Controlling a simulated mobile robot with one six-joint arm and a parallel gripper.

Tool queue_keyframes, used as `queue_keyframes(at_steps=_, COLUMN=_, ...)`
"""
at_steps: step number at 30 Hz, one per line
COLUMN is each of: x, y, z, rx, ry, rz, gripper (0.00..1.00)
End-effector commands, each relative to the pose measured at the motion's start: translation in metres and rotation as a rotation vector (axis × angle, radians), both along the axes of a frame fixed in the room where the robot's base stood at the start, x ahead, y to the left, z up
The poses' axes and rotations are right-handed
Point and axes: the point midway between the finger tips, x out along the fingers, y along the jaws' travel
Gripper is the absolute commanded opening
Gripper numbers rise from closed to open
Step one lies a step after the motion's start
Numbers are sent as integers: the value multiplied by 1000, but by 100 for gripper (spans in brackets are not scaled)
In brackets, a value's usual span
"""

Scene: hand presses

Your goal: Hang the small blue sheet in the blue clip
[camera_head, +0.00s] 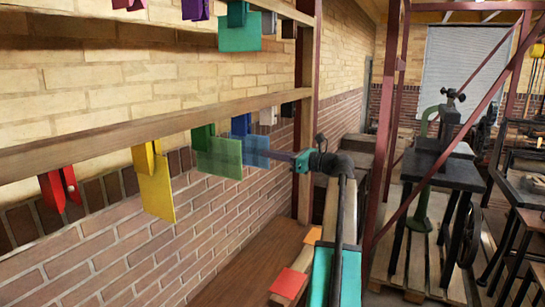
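The blue clip (239,125) hangs from the lower wooden rail, just right of the green clip. The small blue sheet (257,151) is upright below and slightly right of the blue clip, its upper left part close to the clip's jaws. I cannot tell whether the jaws grip it. My gripper (276,155) reaches in from the right, with its narrow fingers level at the sheet's right side. The fingers look closed together on the sheet, but they are small in this view. The green sheet partly covers the blue sheet's left side.
A yellow sheet (155,185) and a green sheet (219,157) hang in their clips to the left. The red clip (61,190) is empty. A red sheet (289,283) and an orange sheet (313,235) lie below. An upper rail (175,13) holds more clips.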

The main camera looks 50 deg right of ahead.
Motion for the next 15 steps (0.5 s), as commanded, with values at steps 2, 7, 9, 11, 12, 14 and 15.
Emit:
queue_keyframes(at_steps=2, x=0, y=0, z=2, rx=0, ry=0, rz=0, gripper=0)
queue_keyframes(at_steps=7, x=0, y=0, z=5, rx=0, ry=0, rz=0, gripper=0)
queue_keyframes(at_steps=9, x=0, y=0, z=6, rx=0, ry=0, rz=0, gripper=0)
queue_keyframes(at_steps=11, x=0, y=0, z=7, rx=0, ry=0, rz=0, gripper=0)
queue_keyframes(at_steps=12, x=0, y=0, z=8, rx=0, ry=0, rz=0, gripper=0)
queue_keyframes(at_steps=14, x=0, y=0, z=9, rx=0, ry=0, rz=0, gripper=0)
queue_keyframes(at_steps=15, x=0, y=0, z=10, rx=0, ry=0, rz=0, gripper=0)
